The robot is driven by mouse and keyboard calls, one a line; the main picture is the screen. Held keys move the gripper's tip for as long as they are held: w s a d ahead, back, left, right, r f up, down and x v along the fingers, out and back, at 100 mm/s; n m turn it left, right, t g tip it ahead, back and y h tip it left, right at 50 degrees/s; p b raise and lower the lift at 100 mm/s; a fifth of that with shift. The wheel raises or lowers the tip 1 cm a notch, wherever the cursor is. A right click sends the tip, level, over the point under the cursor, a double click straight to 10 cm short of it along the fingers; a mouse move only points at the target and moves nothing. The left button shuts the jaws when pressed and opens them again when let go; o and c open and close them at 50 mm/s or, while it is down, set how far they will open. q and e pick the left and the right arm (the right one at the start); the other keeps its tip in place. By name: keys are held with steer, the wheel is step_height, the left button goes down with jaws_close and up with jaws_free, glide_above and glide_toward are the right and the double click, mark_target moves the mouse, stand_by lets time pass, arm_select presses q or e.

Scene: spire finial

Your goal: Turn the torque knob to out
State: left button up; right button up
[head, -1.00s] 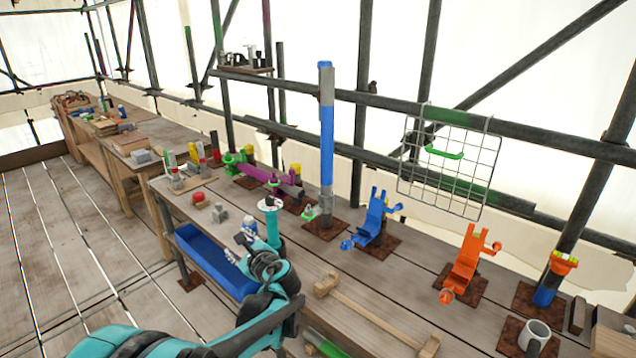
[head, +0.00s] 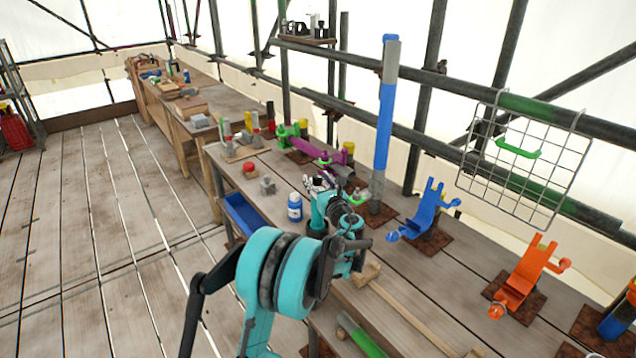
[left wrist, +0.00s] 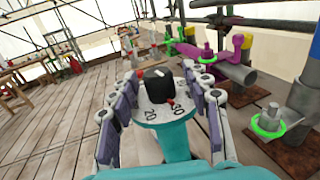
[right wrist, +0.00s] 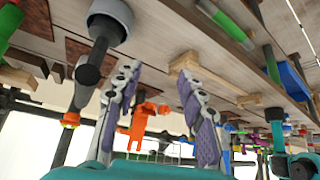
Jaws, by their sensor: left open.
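The torque knob (left wrist: 158,88) is a black knob with a white mark on top, on a white numbered dial (left wrist: 150,112) with red marks. "20" and "50" can be read; the "out" mark cannot be made out. The dial tops a teal stand (head: 318,212), largely covered by my arm in the head view. My left gripper (left wrist: 161,76) is open, with a finger on either side of the knob; contact cannot be told. It also shows over the stand in the head view (head: 322,184). My right gripper (right wrist: 158,82) is open and empty in the right wrist view.
A white-and-blue bottle (head: 295,207) stands left of the stand. A purple clamp part (head: 308,148), a tall blue post (head: 384,130) and a blue cradle (head: 426,210) stand behind and right. A wooden mallet (head: 400,310) lies in front.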

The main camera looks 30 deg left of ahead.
arm_select(q)
steer(key=shift+a, duration=0.15)
jaws_close()
steer(key=shift+m+t+h, duration=0.3)
steer(key=m+t+h, duration=0.2)
steer(key=h, duration=0.1)
steer(key=m+t+h, duration=0.2)
steer(key=h, duration=0.1)
steer(key=shift+a+m, duration=0.15)
steer(key=shift+m, duration=0.25)
steer(key=m+t+h, duration=0.1)
steer(key=m+h, duration=0.1)
steer(key=h, duration=0.2)
steer(key=m+h, duration=0.3)
steer(key=h, duration=0.1)
steer(key=shift+t, duration=0.4)
steer(key=m+g+h, duration=0.1)
steer(key=m+h, duration=0.1)
steer(key=h, duration=0.1)
steer(key=m+g+h+p, duration=0.1)
steer(key=m+h, duration=0.2)
steer(key=h, duration=0.1)
steer(key=shift+m+g+h+p, duration=0.75)
steer(key=shift+m+g+h, duration=1.4)
steer(key=shift+h, duration=0.75)
steer(key=shift+d, duration=0.2)
